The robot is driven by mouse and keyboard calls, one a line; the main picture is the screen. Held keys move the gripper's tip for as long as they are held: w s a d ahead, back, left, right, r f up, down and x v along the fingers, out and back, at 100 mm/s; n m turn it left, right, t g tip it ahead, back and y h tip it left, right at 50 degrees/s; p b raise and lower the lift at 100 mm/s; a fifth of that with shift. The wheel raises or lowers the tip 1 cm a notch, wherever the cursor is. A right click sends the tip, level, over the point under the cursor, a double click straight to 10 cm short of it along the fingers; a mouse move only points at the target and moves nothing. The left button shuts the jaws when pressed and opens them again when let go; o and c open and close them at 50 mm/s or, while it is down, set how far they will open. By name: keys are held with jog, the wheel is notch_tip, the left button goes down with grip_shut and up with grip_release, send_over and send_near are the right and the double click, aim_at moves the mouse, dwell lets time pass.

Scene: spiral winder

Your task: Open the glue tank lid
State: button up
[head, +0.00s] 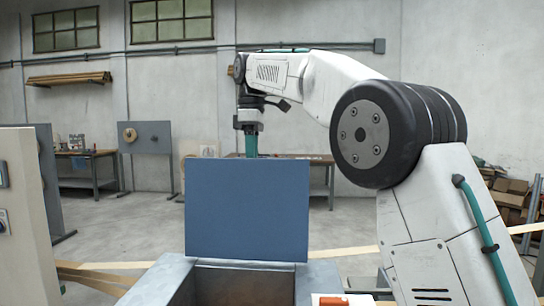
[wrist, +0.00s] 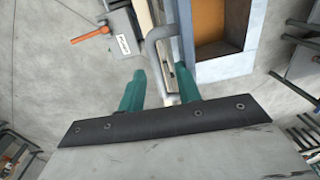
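The glue tank lid (head: 247,210) is a flat blue panel standing upright at the back of the tank, so the tank is open. The glue tank (head: 150,284) is a grey metal box with a brown inner wall showing; its rim also shows in the wrist view (wrist: 228,66), around an orange-brown inside. A grey bent bar handle (wrist: 156,48) runs down between the teal fingers of my gripper (wrist: 160,92). The fingers are apart, with the handle between them; contact is not clear. In the head view my gripper (head: 251,146) points down behind the lid's top edge, its tips hidden.
An orange-handled part (head: 332,301) sits at the tank's front right. A pale cabinet (head: 22,220) stands at the left. Workbenches (head: 88,155) stand along the back wall, with open concrete floor between. Wooden strips (head: 100,265) cross low behind the tank.

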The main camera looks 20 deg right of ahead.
jog(key=s+d+r, duration=0.1)
jog(key=s, duration=1.2)
jog(key=shift+s+d+r, duration=0.15)
jog(key=shift+s+d, duration=0.15)
jog(key=shift+s, duration=0.05)
